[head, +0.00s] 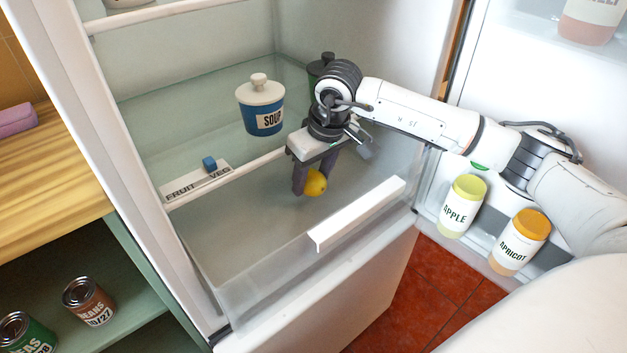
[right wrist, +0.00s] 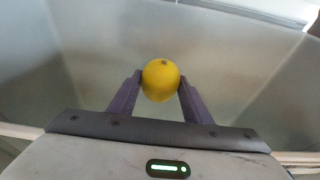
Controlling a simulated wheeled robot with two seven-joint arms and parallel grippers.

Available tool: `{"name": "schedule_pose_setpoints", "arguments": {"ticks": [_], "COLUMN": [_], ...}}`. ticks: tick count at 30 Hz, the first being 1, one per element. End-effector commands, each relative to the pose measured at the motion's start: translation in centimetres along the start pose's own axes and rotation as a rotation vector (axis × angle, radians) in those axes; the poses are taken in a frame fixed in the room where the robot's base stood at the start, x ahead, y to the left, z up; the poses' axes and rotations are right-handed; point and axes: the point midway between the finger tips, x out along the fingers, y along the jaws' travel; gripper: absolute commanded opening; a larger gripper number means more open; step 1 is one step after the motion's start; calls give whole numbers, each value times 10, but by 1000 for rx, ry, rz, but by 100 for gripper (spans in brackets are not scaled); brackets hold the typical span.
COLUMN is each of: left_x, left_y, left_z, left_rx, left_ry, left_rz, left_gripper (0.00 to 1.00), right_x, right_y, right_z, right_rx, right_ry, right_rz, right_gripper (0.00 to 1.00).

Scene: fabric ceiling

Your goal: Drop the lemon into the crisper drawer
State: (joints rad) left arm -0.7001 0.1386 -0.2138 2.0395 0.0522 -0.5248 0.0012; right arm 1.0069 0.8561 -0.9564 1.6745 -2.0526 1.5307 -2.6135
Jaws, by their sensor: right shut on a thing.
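The yellow lemon (head: 316,183) is held between the two dark fingers of my right gripper (head: 308,180). In the right wrist view the lemon (right wrist: 161,80) sits between the fingertips of the gripper (right wrist: 160,92), with the drawer floor behind it. The crisper drawer (head: 240,235) is pulled out at the bottom of the fridge, with clear walls and a white front handle (head: 358,215). The gripper and lemon are over the drawer's open inside, and I cannot tell the exact height above its floor. No other item shows in the drawer. My left gripper is not in view.
A blue soup pot (head: 262,112) and a dark green jar (head: 321,66) stand on the glass shelf above. A fruit/veg slider (head: 196,184) is at the drawer's left back. Apple (head: 463,208) and apricot (head: 519,243) jars stand in the door bin at right.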

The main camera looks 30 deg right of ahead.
Motion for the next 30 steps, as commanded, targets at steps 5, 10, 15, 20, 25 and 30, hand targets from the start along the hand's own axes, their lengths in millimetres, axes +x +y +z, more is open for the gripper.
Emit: {"name": "schedule_pose_setpoints", "arguments": {"ticks": [5,10,15,20,25,30], "left_x": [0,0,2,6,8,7], "left_y": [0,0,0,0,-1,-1], "left_z": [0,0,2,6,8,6], "left_rx": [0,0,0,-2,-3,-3], "left_ry": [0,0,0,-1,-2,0], "left_rz": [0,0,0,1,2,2], "left_gripper": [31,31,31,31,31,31], "right_x": [14,14,17,22,27,26], "right_y": [4,4,4,4,4,4], "right_z": [4,4,5,6,8,8], "right_rx": [-1,-1,-1,-1,-1,-1], "right_ry": [0,1,1,1,0,0], "right_rz": [-1,0,0,0,0,0], "right_gripper": [20,20,20,20,20,55]}}
